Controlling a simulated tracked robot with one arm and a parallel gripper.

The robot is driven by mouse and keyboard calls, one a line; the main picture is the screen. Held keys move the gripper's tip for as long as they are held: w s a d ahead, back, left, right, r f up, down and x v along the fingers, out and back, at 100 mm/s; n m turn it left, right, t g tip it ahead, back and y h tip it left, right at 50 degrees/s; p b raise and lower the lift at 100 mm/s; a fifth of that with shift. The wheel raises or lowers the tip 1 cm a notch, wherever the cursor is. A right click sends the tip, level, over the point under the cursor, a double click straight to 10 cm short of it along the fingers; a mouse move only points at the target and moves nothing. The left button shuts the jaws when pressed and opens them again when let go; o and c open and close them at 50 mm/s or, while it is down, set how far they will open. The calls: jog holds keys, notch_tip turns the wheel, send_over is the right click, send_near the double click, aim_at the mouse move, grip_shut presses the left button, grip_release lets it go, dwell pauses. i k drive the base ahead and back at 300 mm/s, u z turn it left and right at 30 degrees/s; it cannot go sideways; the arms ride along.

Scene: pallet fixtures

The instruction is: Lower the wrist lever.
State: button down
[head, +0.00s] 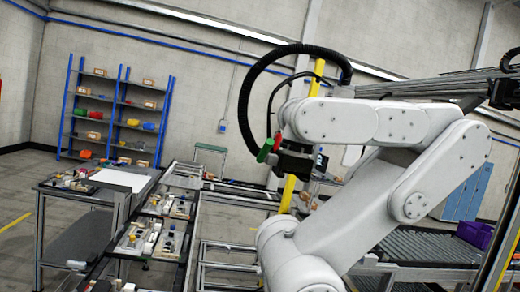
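My gripper (267,150) is in the middle of the head view, at the end of my white arm, with a green part and a red part at its tip. It is small and seen from the side, so I cannot tell whether it is open or shut. Pallet fixtures with small parts stand on the rail line to the lower left. One pallet (124,246) carries white blocks, and another pallet (169,252) beside it has a blue-topped part. My gripper is up and to the right of them, apart from them in the picture. I cannot make out the wrist lever.
A workbench (60,189) with small items and a white sheet is at the left. A blue shelf rack (168,105) with coloured bins stands by the back wall. A roller conveyor (430,248) and a purple crate (474,232) are at the right. Open floor shows at the far left.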

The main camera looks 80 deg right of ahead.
aim_at(261, 157)
jog(key=z, duration=2.15)
jog(key=i, duration=0.6)
jog(key=k, duration=0.6)
jog(key=z, duration=0.1)
